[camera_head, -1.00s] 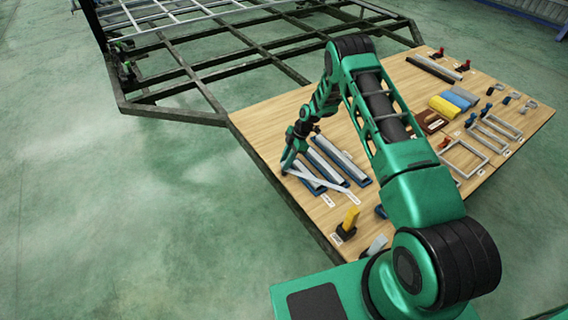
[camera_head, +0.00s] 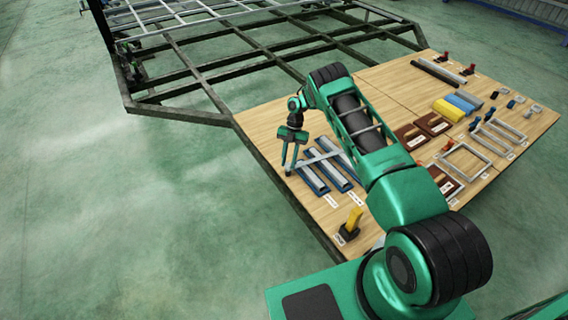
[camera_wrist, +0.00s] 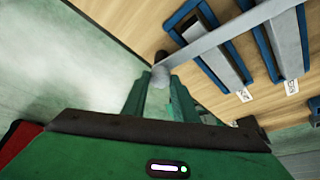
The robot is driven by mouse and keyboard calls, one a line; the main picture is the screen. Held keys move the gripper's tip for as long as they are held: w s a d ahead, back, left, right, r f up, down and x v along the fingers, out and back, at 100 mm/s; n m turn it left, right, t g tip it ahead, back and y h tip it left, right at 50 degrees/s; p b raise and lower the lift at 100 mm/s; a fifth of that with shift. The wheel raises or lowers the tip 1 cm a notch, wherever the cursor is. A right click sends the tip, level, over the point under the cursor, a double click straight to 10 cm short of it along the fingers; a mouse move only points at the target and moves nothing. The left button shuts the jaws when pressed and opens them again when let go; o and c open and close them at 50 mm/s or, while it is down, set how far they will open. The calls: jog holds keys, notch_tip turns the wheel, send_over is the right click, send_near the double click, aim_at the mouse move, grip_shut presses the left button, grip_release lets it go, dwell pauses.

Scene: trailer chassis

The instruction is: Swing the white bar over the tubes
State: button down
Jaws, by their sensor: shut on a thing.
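The white bar (camera_head: 318,159) lies across the tubes (camera_head: 315,180), which are grey and rest in blue holders side by side on the wooden board. In the wrist view the bar (camera_wrist: 232,33) runs from my fingertips up to the right, crossing the tubes (camera_wrist: 215,65). My gripper (camera_head: 289,170) is at the bar's left end, by the board's left edge. In the wrist view my gripper (camera_wrist: 160,80) is shut on that end. The bar's far right end is hidden behind my arm in the head view.
The wooden board (camera_head: 270,122) also carries a yellow-and-black part (camera_head: 350,222) near its front edge, plus brown blocks (camera_head: 410,136) and grey frames (camera_head: 464,160) to the right. A dark metal chassis (camera_head: 190,90) stands behind. Green floor (camera_head: 180,230) is open at left.

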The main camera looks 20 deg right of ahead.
jog(key=shift+n, duration=0.7)
jog(key=shift+w+h, duration=0.15)
jog(key=shift+h, duration=0.15)
jog(key=c, duration=1.4)
grip_release()
jog(key=shift+c, duration=0.2)
jog(key=v, duration=1)
jog(key=shift+w+r, duration=0.3)
jog(key=shift+w, duration=0.1)
jog(key=shift+d, duration=0.1)
